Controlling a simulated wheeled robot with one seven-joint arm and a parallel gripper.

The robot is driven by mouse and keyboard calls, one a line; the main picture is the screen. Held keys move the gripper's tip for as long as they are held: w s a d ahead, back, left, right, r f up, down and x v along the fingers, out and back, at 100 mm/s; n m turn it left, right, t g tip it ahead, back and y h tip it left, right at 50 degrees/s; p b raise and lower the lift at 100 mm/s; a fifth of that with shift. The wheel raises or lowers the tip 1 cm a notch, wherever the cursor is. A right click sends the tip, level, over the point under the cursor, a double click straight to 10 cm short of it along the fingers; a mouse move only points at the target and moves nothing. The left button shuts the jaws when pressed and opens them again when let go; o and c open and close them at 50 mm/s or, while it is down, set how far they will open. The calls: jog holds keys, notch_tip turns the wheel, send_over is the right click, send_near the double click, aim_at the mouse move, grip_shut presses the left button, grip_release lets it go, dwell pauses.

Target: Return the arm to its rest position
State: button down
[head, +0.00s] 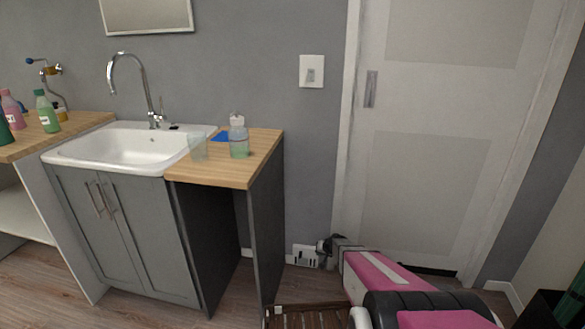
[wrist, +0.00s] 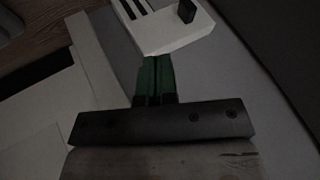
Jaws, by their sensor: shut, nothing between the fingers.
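My gripper (wrist: 155,62) shows in the wrist view as two dark green fingers side by side, pressed together with nothing between them. In the head view my pink and black arm reaches up from the bottom right. Its end, with my gripper (head: 321,246), is low in front of the grey wall, left of the white door (head: 425,150). The fingers are small and dark there. No held object shows in either view.
A white slotted wall fitting (head: 304,256) is close beside my gripper; a white slotted box (wrist: 172,22) lies just beyond the fingertips. A grey sink cabinet (head: 125,235) and wooden counter (head: 262,160) with a bottle (head: 239,142) and a clear cup (head: 198,147) stand left.

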jog(key=s+a+r+n+g+h, duration=0.1)
jog(key=s+r+g+h, duration=0.3)
jog(key=s+r, duration=2.5)
notch_tip(320, 180, up, 4)
jog(key=shift+s+a+r+n+g, duration=0.2)
jog(key=shift+a+n+g, duration=0.1)
jog(key=shift+g, duration=0.6)
